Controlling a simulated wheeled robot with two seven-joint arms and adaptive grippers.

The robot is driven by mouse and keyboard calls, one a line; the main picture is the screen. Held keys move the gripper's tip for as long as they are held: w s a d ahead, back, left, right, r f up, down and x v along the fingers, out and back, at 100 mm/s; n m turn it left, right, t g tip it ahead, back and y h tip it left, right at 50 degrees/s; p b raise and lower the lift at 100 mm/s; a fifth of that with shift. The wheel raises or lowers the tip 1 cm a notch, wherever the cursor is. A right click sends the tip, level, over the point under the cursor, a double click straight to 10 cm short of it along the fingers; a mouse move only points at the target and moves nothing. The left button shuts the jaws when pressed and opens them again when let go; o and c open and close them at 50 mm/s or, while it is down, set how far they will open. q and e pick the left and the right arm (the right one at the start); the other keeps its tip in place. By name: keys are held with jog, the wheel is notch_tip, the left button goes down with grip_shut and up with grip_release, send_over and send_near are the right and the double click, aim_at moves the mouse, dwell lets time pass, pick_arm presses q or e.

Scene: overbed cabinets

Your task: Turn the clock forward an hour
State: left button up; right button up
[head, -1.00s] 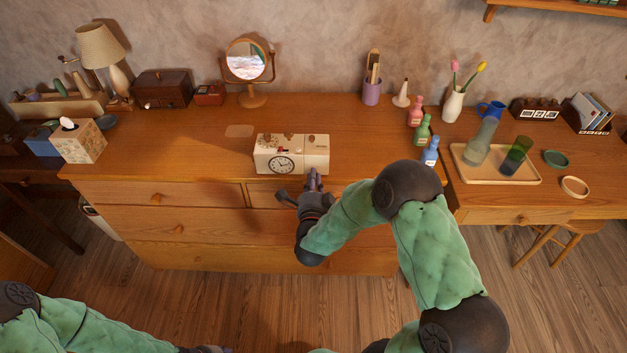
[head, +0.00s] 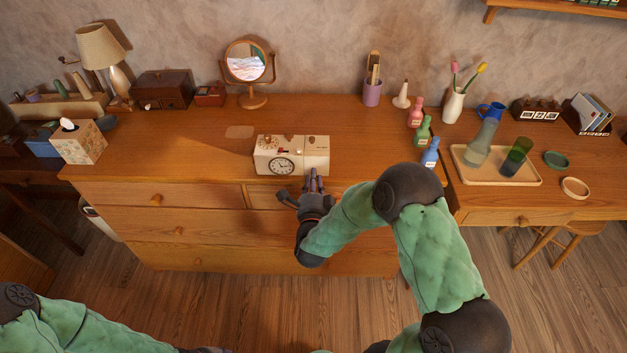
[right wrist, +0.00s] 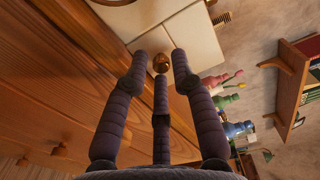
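The clock is a cream box (head: 316,160) at the front edge of the wooden dresser, with a round dial (head: 281,166) on its left front. My right gripper (head: 313,173) is in front of the clock's right half. In the right wrist view its three fingers (right wrist: 160,68) stand apart around the line of the knob; I cannot tell whether they touch it. My left gripper (head: 207,350) barely shows at the bottom edge, its fingers mostly cut off.
Small bottles, including a blue one (head: 430,152), stand right of the clock. A tray (head: 520,178) holds glassware farther right. A round mirror (head: 247,66) stands behind, and a tissue box (head: 78,142) is at the left. The dresser top left of the clock is mostly clear.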

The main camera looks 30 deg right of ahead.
jog(key=v, duration=1.2)
dwell(0.4)
